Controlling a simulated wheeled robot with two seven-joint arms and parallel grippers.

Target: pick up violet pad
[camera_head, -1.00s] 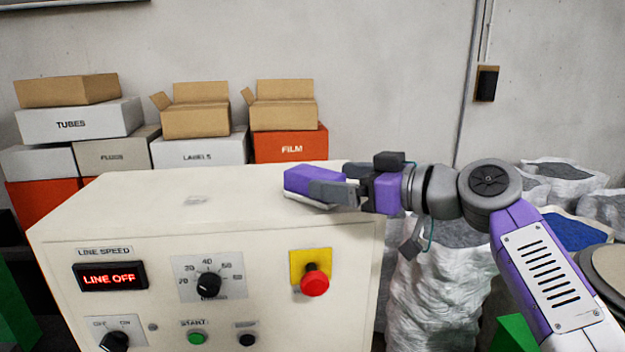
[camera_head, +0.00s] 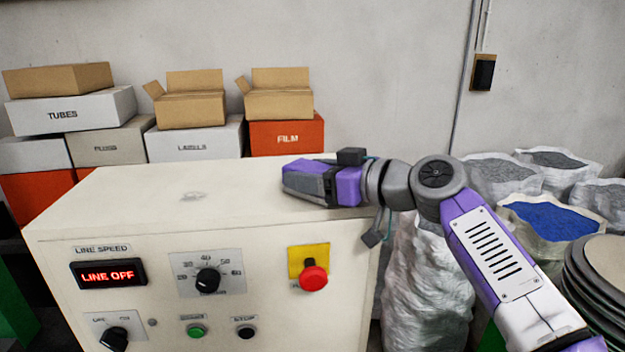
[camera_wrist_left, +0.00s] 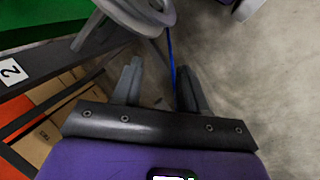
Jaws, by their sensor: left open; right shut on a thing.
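The violet pad (camera_head: 303,166) is at the back right of the cream control cabinet's top (camera_head: 150,195). Only part of it shows, since the dark fingers cover much of its near side. My right gripper (camera_head: 308,183) comes in from the right and is shut on the pad. I cannot tell whether the pad still touches the cabinet top. My left gripper (camera_wrist_left: 160,88) shows only in the left wrist view, open and empty, with its two dark fingers apart over a grey floor.
The cabinet front carries a red button (camera_head: 313,278), knobs and a lit display (camera_head: 108,273). Boxes (camera_head: 195,140) stand behind it, and sacks (camera_head: 550,215) stand at right. In the left wrist view, a thin blue cable (camera_wrist_left: 171,55) runs beyond the fingers, near a grey ring-shaped part (camera_wrist_left: 140,15).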

